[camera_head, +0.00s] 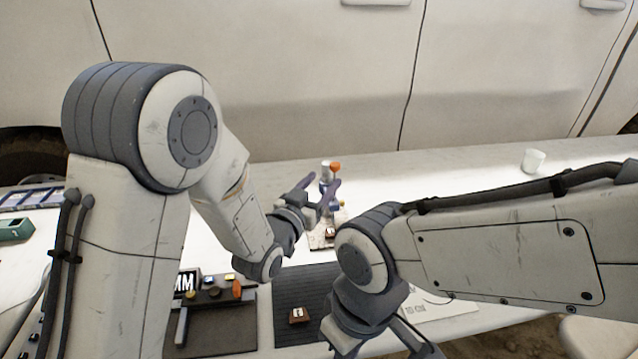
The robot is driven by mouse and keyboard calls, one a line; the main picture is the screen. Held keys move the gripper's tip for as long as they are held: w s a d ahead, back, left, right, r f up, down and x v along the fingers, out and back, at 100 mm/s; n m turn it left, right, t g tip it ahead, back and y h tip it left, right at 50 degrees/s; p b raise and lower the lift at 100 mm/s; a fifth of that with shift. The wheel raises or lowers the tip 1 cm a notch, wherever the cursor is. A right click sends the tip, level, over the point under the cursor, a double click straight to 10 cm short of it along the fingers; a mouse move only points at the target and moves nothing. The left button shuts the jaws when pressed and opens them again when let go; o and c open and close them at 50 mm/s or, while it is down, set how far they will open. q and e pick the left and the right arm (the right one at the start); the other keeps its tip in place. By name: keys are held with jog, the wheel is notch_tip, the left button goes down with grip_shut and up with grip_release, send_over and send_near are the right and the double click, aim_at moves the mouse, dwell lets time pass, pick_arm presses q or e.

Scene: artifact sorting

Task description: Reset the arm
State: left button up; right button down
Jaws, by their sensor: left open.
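My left arm comes in from the left and bends down toward the middle of the table. My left gripper (322,190) is open, and its purple-grey fingers are spread with nothing seen between them. It is in front of a small stand (326,168) with an orange knob, and the fingers overlap it in the picture. My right arm reaches in from the right across the table. My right gripper (388,343) is at the bottom edge, just right of the dark mat. Its fingertips are cut off by the frame.
A small brown block (299,316) with a white label lies on the dark ribbed mat (288,285). A white cup (533,161) stands at the back right. A pale vehicle side (300,70) is behind the table.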

pick_arm(q)
jog(key=s+a+r+g+y+p, duration=0.1)
jog(key=s+g, duration=0.4)
jog(key=s, duration=0.6)
jog(key=s+a+r+m+g+y+p, duration=0.1)
jog(key=s+a+g+y+p, duration=0.3)
jog(key=s, duration=0.7)
jog(key=s+a+r+g+y+p, duration=0.2)
jog(key=s+g+p, duration=0.3)
jog(key=s, duration=0.6)
jog(key=shift+s+a+r+m+g+y+p, duration=0.2)
jog(key=shift+a+r+m+g+y+p, duration=0.15)
jog(key=shift+a+r+g, duration=0.45)
jog(key=shift+d+f, duration=0.1)
jog(key=shift+d, duration=0.15)
